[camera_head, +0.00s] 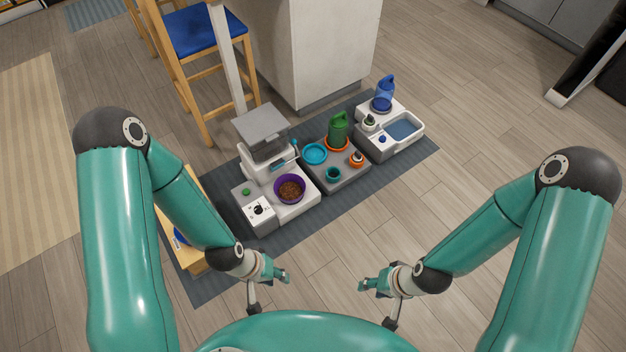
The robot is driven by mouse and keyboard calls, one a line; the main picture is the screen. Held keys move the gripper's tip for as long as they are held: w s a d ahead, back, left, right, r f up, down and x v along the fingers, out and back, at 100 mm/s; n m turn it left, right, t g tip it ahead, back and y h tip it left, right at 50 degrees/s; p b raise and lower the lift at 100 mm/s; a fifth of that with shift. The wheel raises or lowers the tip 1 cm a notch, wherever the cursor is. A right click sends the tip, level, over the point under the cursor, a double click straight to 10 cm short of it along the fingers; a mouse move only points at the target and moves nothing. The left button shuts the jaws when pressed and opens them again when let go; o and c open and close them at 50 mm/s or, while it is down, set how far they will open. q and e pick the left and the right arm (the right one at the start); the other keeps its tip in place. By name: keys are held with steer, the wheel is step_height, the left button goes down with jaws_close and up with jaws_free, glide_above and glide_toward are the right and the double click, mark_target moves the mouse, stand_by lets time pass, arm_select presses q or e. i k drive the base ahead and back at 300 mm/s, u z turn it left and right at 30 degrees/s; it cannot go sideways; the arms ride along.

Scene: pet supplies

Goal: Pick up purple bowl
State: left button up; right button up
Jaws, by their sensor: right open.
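The purple bowl (300,183) stands upright on the white and grey feeder unit (268,212), with brown kibble inside it. My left gripper (272,290) is in front of the feeder, nearer to me than the bowl and apart from it. Its fingers are small and seen at an angle, so I cannot tell whether they are open. My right gripper (374,300) is to the right and nearer to me, open and empty above the floor, well away from the bowl.
A grey tray (345,183) beside the feeder holds a teal bowl, a green watering can and small cups. A white basin unit (404,132) with a blue jug stands further right. A chair (195,35) and counter (305,50) are behind. The wooden floor (470,190) at right is clear.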

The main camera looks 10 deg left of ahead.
mark_target(290, 188)
steer(key=z, duration=0.15)
steer(key=i, duration=1.15)
steer(key=u, duration=0.4)
